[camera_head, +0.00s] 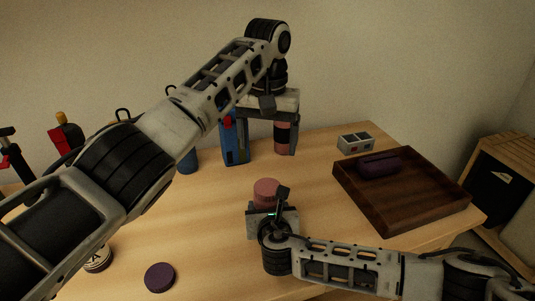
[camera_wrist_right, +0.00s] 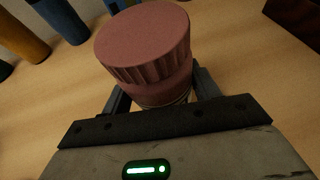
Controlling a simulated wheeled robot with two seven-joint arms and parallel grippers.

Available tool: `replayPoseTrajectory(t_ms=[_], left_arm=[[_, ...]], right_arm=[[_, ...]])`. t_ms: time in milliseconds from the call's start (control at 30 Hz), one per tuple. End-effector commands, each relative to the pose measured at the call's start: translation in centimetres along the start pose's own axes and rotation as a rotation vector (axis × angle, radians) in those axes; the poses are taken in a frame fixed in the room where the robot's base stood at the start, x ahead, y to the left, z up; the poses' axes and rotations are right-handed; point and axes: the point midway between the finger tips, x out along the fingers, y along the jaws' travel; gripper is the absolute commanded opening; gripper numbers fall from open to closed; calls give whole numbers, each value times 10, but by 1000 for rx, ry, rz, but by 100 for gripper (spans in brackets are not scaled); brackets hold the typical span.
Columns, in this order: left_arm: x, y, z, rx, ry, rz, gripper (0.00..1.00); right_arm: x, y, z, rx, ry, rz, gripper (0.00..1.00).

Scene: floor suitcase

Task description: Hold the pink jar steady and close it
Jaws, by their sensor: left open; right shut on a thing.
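The pink jar (camera_head: 266,190) stands upright on the table, its lower part hidden in the head view by my right gripper (camera_head: 272,215). In the right wrist view the right gripper's fingers (camera_wrist_right: 156,98) are shut around the jar's body. A ridged pink lid (camera_wrist_right: 142,45) sits on top of the jar; I cannot tell whether it is tight. My left gripper (camera_head: 270,108) is open, pointing down high over the back of the table, well behind the jar. A pink cylinder with a black band (camera_head: 285,135) shows just below it; I cannot tell whether it is between the fingers.
A blue box (camera_head: 235,145) and a blue bottle (camera_head: 188,160) stand at the back. A dark wooden tray (camera_head: 415,210) at right holds a purple object (camera_head: 380,164). A small grey box (camera_head: 355,143) is behind it. A purple disc (camera_head: 160,277) lies front left.

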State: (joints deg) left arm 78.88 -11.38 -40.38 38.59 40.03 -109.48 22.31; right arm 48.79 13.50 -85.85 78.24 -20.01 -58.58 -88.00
Motion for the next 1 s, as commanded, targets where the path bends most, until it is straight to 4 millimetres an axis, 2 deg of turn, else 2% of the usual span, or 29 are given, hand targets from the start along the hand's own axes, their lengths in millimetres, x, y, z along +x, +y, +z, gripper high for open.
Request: replayPoseTrajectory(t_ms=[333, 367, 400, 433, 767, 867, 1000], left_arm=[[-4, 0, 0, 0, -1, 0, 81], [-4, 0, 0, 0, -1, 0, 81], [-4, 0, 0, 0, -1, 0, 81], [-4, 0, 0, 0, -1, 0, 81], [-4, 0, 0, 0, 0, 0, 81], [-6, 0, 0, 0, 0, 0, 81], [-11, 0, 0, 0, 0, 1, 81]], right_arm=[[0, 0, 0, 0, 1, -1, 0], [0, 0, 0, 0, 1, -1, 69], [0, 0, 0, 0, 1, -1, 80], [0, 0, 0, 0, 1, -1, 86], [-2, 0, 0, 0, 1, 0, 86], [-11, 0, 0, 0, 2, 0, 86], [-37, 0, 0, 1, 3, 2, 86]])
